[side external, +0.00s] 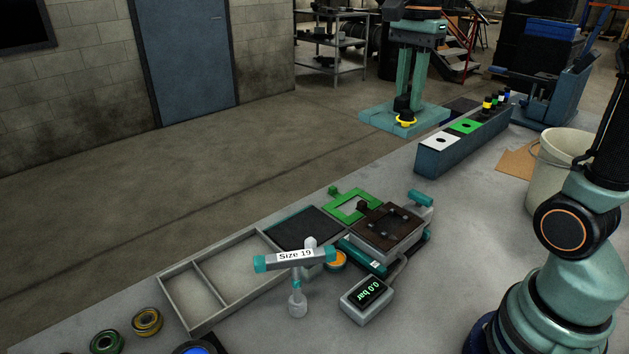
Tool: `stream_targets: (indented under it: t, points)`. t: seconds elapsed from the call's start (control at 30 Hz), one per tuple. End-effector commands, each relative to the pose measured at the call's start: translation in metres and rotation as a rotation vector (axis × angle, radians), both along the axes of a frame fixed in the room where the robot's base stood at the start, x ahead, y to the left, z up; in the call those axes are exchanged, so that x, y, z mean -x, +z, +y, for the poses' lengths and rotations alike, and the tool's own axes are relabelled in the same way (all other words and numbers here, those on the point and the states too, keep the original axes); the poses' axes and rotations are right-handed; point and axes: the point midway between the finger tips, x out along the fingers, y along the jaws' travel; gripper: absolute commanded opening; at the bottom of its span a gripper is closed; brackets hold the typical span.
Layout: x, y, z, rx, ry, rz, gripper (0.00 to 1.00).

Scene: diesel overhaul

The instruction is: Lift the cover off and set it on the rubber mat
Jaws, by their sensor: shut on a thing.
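A dark brown plate (388,228), which looks like the cover, sits on a grey block (405,252) right of centre in the side external view. It has a dark knob at its far left corner and several small bolt-like pieces on top. My arm rises at the right and leaves the picture at the upper right edge. My gripper is outside the view, and nothing it holds shows.
A green square frame (355,204) lies behind the plate. A T-shaped tool labelled "Size 19" (295,256) stands before the tray. A gauge box reading 0.0 bar (367,300) is in front of the block. A bucket (558,175) stands at right, near my arm.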

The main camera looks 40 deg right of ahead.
Motion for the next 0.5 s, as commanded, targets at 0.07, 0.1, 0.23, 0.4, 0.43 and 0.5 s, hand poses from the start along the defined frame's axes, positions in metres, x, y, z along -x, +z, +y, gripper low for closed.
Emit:
stream_targets:
  t: [0.07,0.1,0.23,0.4,0.43,0.5]
  points:
    - [-0.0006,0.0050,-0.0001,0.001,0.000,-0.004,0.00]
    - [-0.0005,0.0060,-0.0001,0.001,0.000,-0.003,0.00]
    - [-0.0002,0.0068,0.0000,0.000,0.000,-0.002,0.00]
    - [-0.0004,0.0065,0.0000,0.000,0.000,-0.002,0.00]
    - [-0.0009,0.0060,0.0001,0.000,0.000,-0.002,0.00]
    - [-0.0043,0.0034,0.0009,0.000,0.001,-0.001,0.00]
